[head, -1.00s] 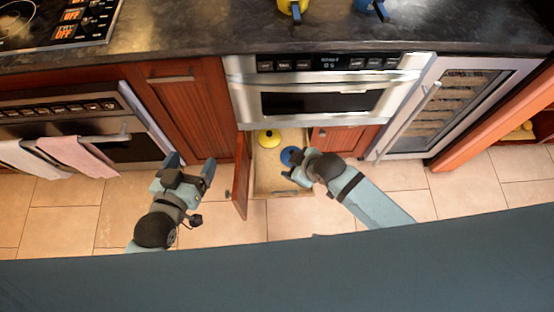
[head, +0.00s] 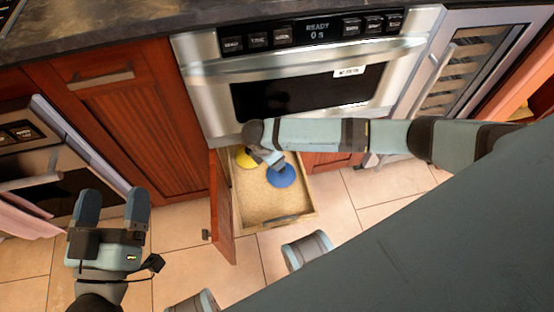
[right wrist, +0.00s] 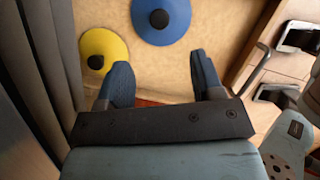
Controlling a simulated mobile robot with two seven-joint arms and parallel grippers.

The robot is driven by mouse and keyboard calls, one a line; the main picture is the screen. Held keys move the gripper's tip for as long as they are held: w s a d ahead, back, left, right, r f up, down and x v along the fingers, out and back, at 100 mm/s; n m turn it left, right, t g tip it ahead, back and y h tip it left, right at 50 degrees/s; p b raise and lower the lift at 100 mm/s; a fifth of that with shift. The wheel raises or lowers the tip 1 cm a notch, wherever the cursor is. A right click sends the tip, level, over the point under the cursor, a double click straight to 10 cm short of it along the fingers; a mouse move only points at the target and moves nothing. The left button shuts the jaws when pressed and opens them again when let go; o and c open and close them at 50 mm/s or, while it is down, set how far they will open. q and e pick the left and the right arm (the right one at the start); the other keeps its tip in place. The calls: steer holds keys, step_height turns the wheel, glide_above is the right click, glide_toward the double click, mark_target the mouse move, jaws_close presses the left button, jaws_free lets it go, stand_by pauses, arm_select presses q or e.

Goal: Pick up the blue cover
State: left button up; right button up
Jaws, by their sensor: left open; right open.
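The blue cover (head: 285,178), a round disc with a dark centre knob, lies in the open drawer (head: 258,208). It also shows at the top of the right wrist view (right wrist: 178,32), partly cut off. My right gripper (right wrist: 158,66) is open and empty, its fingertips just short of the blue cover in that view. In the head view the right gripper (head: 272,160) is over the drawer beside the cover, its fingers partly hidden. My left gripper (head: 113,194) is open and empty, out to the left of the drawer.
A yellow cover (head: 241,158) lies left of the blue one; it also shows in the right wrist view (right wrist: 106,50). An open cabinet door (head: 222,210) stands along the drawer's left side. The microwave (head: 305,75) is above the drawer. Tiled floor (head: 375,195) is at right.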

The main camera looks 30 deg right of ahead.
steer(key=b, duration=0.2)
glide_above(277, 175)
step_height(277, 175, down, 6)
steer(key=shift+d+f, duration=0.1)
steer(key=shift+f, duration=0.05)
steer(key=b+x, duration=0.3)
steer(key=x, duration=0.1)
steer(key=shift+w+f, duration=0.1)
steer(key=shift+f, duration=0.15)
steer(key=shift+d+f+b, duration=0.1)
steer(key=shift+f+b, duration=0.25)
steer(key=shift+b, duration=0.05)
arm_select(q)
step_height(277, 175, down, 9)
steer(key=m+g, duration=0.1)
steer(key=g, duration=0.2)
steer(key=shift+d+g, duration=0.3)
steer(key=shift+d, duration=0.1)
steer(key=shift+w, duration=0.1)
arm_select(e)
steer(key=c, duration=1)
